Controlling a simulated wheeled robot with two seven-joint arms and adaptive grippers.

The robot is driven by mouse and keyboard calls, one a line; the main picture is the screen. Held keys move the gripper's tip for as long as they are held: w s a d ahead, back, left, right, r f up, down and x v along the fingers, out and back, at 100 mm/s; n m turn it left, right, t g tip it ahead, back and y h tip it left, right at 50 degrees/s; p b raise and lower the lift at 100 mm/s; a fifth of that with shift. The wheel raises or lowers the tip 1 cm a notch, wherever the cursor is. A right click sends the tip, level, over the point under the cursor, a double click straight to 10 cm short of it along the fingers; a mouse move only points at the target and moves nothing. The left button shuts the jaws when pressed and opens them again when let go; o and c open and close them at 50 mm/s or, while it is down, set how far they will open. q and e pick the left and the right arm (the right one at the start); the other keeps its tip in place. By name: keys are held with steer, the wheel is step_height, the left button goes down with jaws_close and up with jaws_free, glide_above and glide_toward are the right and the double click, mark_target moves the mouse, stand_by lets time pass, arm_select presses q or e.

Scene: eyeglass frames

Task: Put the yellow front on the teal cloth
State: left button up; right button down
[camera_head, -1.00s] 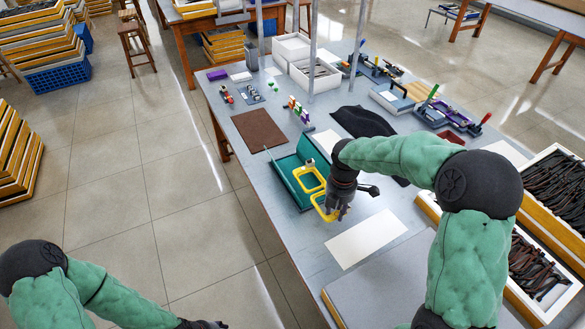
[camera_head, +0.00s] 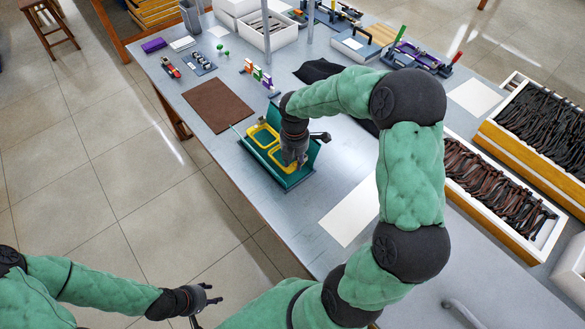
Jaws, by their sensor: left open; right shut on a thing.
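The yellow front (camera_head: 262,136) has two yellow rims and is over the teal cloth (camera_head: 301,178), which sits in a teal open case on the grey table. My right gripper (camera_head: 290,164) points down and is shut on the front at its nearer rim. The gripper partly hides that rim. I cannot tell whether the front touches the cloth or is held just above it. My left gripper (camera_head: 203,301) is open and empty, away from the table over the floor at the bottom.
A brown mat (camera_head: 218,104) lies behind the case, and a white sheet (camera_head: 350,212) lies nearer. Boxes of dark frames (camera_head: 495,190) stand at the right. My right arm covers part of a black cloth (camera_head: 318,70). Small coloured parts stand on racks at the back.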

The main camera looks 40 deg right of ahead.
mark_target(294, 174)
step_height(294, 174, down, 5)
steer(key=shift+r+b, duration=0.1)
steer(key=shift+b, duration=0.8)
steer(key=shift+r, duration=0.1)
steer(key=c, duration=0.9)
jaws_free()
step_height(294, 174, up, 12)
steer(key=p, duration=0.4)
